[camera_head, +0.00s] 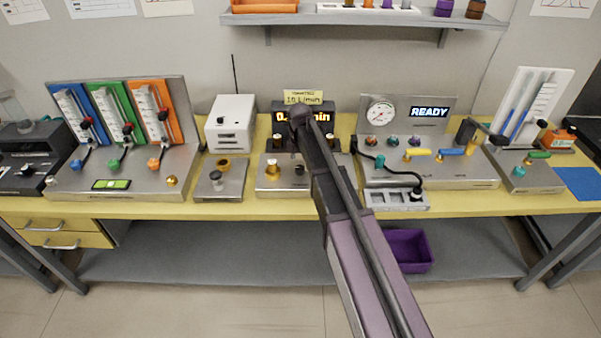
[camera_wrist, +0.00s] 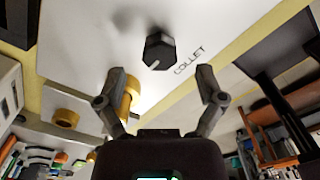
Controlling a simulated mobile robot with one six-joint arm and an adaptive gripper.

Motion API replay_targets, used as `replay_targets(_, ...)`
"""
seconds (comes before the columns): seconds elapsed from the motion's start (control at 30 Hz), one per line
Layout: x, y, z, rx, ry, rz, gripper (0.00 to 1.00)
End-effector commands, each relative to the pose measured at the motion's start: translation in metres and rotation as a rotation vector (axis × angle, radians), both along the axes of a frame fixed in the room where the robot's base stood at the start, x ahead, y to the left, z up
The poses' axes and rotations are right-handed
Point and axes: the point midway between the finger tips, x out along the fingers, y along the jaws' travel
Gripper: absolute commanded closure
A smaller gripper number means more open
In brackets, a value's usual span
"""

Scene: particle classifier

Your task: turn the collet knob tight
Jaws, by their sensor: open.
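The collet knob (camera_wrist: 158,50) is a dark faceted knob with a pale pointer line, on a light panel marked "COLLET" in the wrist view. My gripper (camera_wrist: 160,84) has its two fingers spread wide, one on each side below the knob in the picture. The fingertips look apart from the knob, with nothing between them. In the head view my arm reaches over the bench to a metal block (camera_head: 266,184), and its end hides part of the area there.
Brass-coloured fittings (camera_wrist: 64,118) are left of the knob in the wrist view, one close behind my left finger. In the head view a flow display (camera_head: 322,118) stands behind the block, a steel unit (camera_head: 222,180) to its left, and a "READY" panel (camera_head: 430,112) to its right.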

Motion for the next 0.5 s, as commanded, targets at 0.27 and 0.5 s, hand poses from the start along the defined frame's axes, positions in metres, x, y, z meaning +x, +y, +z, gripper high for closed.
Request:
replay_targets(0.27, 0.0, 0.0, -0.022, 0.0, 0.0, 0.0, 0.12)
replay_targets(0.5, 0.0, 0.0, -0.028, 0.0, 0.0, 0.0, 0.12)
